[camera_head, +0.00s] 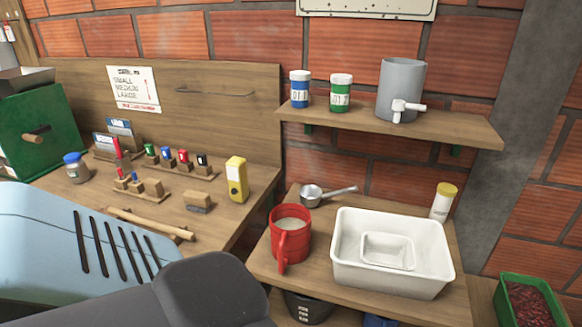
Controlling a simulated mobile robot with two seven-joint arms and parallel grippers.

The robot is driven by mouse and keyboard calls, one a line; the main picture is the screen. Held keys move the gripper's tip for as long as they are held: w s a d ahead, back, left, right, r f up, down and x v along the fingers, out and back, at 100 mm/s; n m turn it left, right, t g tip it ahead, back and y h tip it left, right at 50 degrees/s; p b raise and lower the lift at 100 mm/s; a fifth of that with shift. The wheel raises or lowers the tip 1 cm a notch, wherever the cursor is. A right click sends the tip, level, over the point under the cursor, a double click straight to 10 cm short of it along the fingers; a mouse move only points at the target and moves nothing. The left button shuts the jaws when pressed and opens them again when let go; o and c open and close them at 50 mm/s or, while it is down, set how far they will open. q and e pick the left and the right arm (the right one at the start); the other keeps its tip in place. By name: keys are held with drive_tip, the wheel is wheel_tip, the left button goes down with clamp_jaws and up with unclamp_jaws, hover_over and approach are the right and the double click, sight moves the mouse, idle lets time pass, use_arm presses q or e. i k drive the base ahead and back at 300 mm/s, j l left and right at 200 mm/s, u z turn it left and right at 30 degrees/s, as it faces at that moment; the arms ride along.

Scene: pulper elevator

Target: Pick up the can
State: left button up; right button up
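No object is plainly marked as the can. A grey metal can-shaped vessel (402,88) with a white spigot stands upright on the wall shelf. A red jug-like container (291,235) with a handle stands upright on the lower wooden bench, with pale contents showing inside. A dark grey link of mine covers the bottom left-centre. No gripper fingers show in this view, and nothing is seen held.
A white basin (392,252), metal scoop (312,196) and yellow-capped bottle (443,202) crowd the lower bench. A green crate (530,302) sits at the right.

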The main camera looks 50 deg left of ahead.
sight(290, 224)
drive_tip(key=i, duration=0.5)
drive_tip(key=u, duration=1.9)
